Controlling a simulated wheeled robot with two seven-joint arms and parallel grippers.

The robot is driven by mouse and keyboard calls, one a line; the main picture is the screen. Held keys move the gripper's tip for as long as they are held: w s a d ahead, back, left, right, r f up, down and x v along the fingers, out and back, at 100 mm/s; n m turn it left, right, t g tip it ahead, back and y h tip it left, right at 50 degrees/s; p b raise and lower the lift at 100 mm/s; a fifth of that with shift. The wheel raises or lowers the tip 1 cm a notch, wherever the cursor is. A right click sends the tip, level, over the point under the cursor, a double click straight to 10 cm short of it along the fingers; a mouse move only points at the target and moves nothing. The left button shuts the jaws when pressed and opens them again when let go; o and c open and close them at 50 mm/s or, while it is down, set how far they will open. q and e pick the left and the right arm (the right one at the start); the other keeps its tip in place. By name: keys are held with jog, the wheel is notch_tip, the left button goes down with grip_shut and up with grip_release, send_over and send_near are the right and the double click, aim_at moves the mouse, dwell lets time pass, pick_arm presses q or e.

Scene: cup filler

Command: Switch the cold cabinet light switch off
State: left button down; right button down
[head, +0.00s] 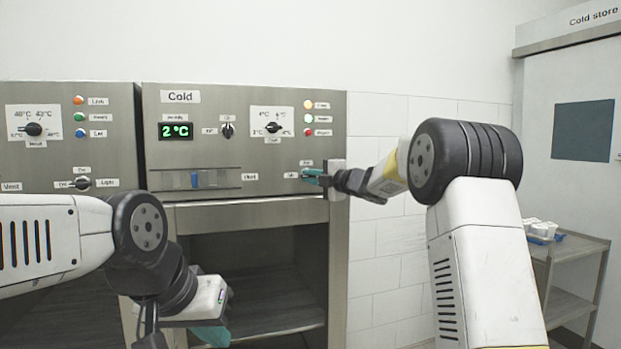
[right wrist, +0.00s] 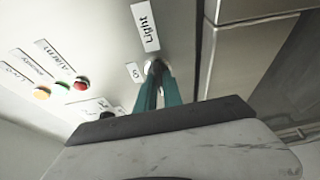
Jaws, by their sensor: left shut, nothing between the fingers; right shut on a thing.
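The cold cabinet (head: 240,150) stands in the middle of the head view, with a "Cold" label and a green 2 °C display. Its light switch (right wrist: 157,66) is a small dark knob beside the "Light" label in the right wrist view. My right gripper (head: 312,177) is at the panel's lower right corner. Its teal fingers are shut on the light switch and hide most of it, so its exact setting cannot be told. My left gripper (head: 212,335) is shut and empty, low at the bottom of the head view, in front of the cabinet's lower opening.
The panel also carries a round dial (head: 273,127), a small knob (head: 228,130), a blue slider (head: 194,180) and several indicator lamps. Another cabinet (head: 60,150) adjoins on the left. A trolley (head: 572,262) with white cups stands at right, near the cold store door (head: 565,185).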

jog(key=shift+f, duration=0.1)
jog(key=c, duration=1.5)
grip_release()
jog(key=v, duration=0.7)
jog(key=shift+s+d, duration=0.25)
